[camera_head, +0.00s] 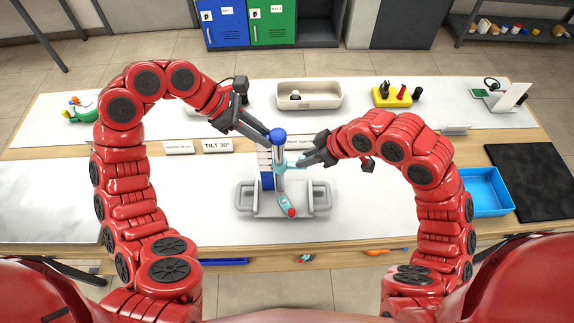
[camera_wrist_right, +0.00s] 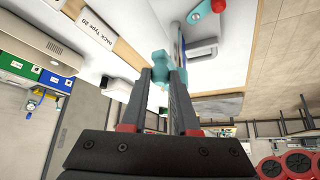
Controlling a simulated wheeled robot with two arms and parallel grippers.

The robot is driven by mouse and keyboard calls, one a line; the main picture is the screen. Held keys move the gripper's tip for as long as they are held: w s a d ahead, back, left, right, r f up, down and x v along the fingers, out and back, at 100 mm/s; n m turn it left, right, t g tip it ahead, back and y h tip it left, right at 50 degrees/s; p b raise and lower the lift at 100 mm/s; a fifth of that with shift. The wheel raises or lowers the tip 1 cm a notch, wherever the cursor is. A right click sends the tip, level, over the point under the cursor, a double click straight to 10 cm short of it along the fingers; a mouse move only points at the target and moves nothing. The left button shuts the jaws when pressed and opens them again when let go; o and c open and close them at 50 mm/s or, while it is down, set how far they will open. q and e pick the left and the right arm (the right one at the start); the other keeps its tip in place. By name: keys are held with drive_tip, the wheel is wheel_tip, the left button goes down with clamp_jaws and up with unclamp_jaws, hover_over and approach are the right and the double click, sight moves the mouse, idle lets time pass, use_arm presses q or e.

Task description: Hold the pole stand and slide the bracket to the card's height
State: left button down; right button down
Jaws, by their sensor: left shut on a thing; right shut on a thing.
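The pole stand has a grey base with two side handles (camera_head: 322,196), an upright grey pole (camera_head: 279,181) and a blue ball top (camera_head: 278,135). My left gripper (camera_head: 271,138) is shut on the pole stand at the top, by the blue ball. A teal bracket (camera_head: 287,163) sits around the pole below it. My right gripper (camera_head: 303,163) is shut on the bracket from the right; in the right wrist view the teal bracket (camera_wrist_right: 160,66) shows between the fingertips. A card reading TILT 30° (camera_head: 217,146) stands behind left. Another card (camera_head: 300,142) is partly hidden behind the pole.
A teal lever with a red tip (camera_head: 291,212) lies on the base front. A beige tray (camera_head: 310,95), a yellow tool block (camera_head: 393,97) and a blue tray (camera_head: 487,192) lie around. The white mat is clear beside the stand.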

drive_tip(key=shift+r, duration=0.25)
drive_tip(key=c, duration=0.6)
unclamp_jaws()
drive_tip(key=shift+r, duration=0.15)
drive_tip(key=v, duration=1.1)
drive_tip(key=shift+d+r, duration=0.25)
drive_tip(key=shift+r, duration=0.1)
